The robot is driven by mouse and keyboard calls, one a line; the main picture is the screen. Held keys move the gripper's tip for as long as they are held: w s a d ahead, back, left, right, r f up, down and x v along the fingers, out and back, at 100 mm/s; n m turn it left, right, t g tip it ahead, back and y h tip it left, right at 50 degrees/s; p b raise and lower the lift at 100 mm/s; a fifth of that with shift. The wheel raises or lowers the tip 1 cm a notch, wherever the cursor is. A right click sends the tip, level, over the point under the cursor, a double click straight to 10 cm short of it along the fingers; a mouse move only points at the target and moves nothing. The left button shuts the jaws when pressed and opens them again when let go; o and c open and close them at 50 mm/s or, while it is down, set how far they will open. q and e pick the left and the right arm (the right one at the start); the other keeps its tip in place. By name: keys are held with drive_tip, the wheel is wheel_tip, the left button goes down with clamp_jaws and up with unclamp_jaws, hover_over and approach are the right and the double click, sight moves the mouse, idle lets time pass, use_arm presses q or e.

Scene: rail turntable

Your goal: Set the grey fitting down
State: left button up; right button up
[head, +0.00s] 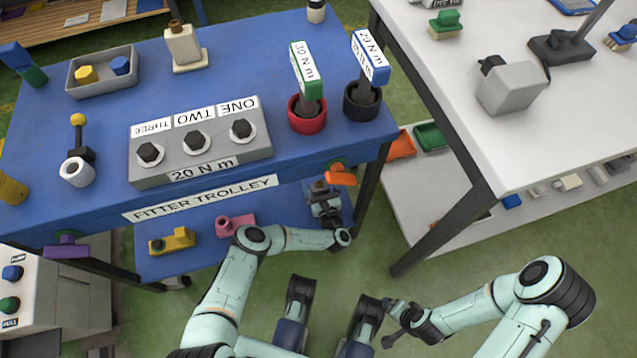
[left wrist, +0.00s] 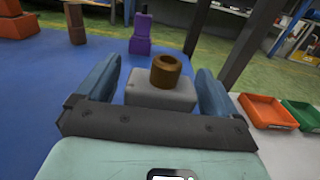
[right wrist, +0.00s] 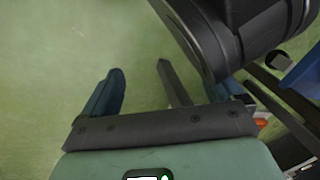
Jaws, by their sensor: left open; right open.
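The grey fitting (left wrist: 162,92) is a pale grey block with a brown ring-shaped top. In the left wrist view it sits between the two blue fingers of my open left gripper (left wrist: 168,88), with visible gaps at both sides. It appears to rest on the blue lower shelf (left wrist: 95,65); its underside is hidden. In the head view my left gripper (head: 324,203) is at the right end of that shelf, and the grey fitting (head: 318,187) is partly hidden there. My right gripper (right wrist: 170,95) is open and empty over the green floor, away from the trolley.
A yellow fitting (head: 171,241) and a pink fitting (head: 236,224) stand left on the lower shelf. The blue trolley top (head: 60,140) is above, with an orange handle (head: 340,175) near my left gripper. A white table (head: 480,110) stands right, with open floor between.

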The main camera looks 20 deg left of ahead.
sight(321, 191)
drive_tip(key=shift+w+r, duration=0.1)
use_arm(q)
drive_tip(key=shift+s+r, duration=0.1)
drive_tip(key=shift+r, duration=0.1)
drive_tip(key=p+v, duration=0.2)
drive_tip(key=v, duration=0.5)
drive_tip(key=shift+d, duration=0.1)
drive_tip(key=p+v, duration=0.1)
drive_tip(key=v, duration=0.3)
drive_tip(key=shift+s+d+f, duration=0.1)
drive_tip(key=shift+s+d, duration=0.1)
drive_tip(key=shift+s, duration=0.1)
use_arm(e)
drive_tip(key=shift+t, duration=0.5)
drive_tip(key=r, duration=0.1)
drive_tip(key=w+a+r, duration=0.1)
drive_tip(key=r, duration=0.1)
drive_tip(key=w+r, duration=0.1)
drive_tip(key=shift+w+a+r, duration=0.1)
drive_tip(key=shift+a+r, duration=0.1)
